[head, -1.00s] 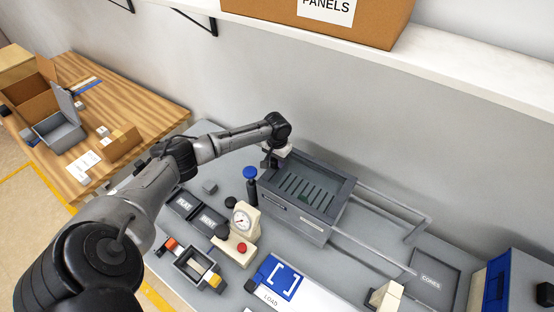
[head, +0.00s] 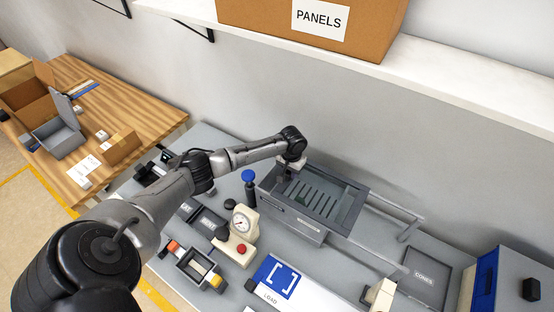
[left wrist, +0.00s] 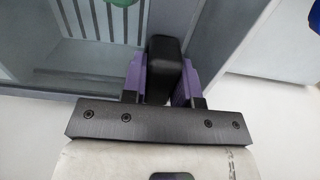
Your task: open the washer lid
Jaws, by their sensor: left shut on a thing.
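The washer (head: 293,222) is a dark grey box at the back of the grey bench in the head view. Its top shows parallel slots inside a dark frame, and two rails run off to its right. My left gripper (head: 286,176) is over the washer's back left part. In the left wrist view, its purple fingers are shut on a black upright handle (left wrist: 164,62). Behind the handle, the pale grey frame and the slots show. The fingertips are small and partly hidden in the head view.
A blue knob (head: 248,175) stands just left of the washer, and a cream gauge stand (head: 243,240) is in front. A blue load pad (head: 279,278) lies nearer. A shelf with a panels box (head: 270,25) hangs above. The rails (head: 385,255) have free room around them.

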